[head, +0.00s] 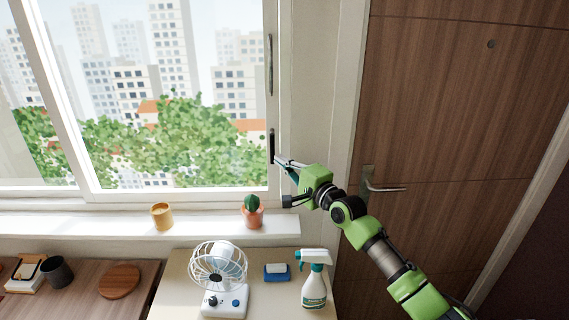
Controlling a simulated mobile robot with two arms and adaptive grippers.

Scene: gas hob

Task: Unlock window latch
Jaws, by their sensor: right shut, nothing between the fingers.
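The window (88,193) has a white frame and sliding panes, with city buildings and trees behind the glass. A dark latch (271,146) sits low on the right upright of its frame. A long grey handle (270,65) is higher on the same upright. My right gripper (278,161) is shut and empty, its fingertips at the lower end of the latch. I cannot tell whether they touch it. The fingers partly cover the latch's lower end. My left gripper is not in view.
A potted cactus (252,216) and a yellow cup (161,216) stand on the sill (90,226). Below are a white fan (217,277), a blue sponge or brush (277,272) and a spray bottle (314,283). A wooden door (440,120) with a lever handle (385,188) is at right.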

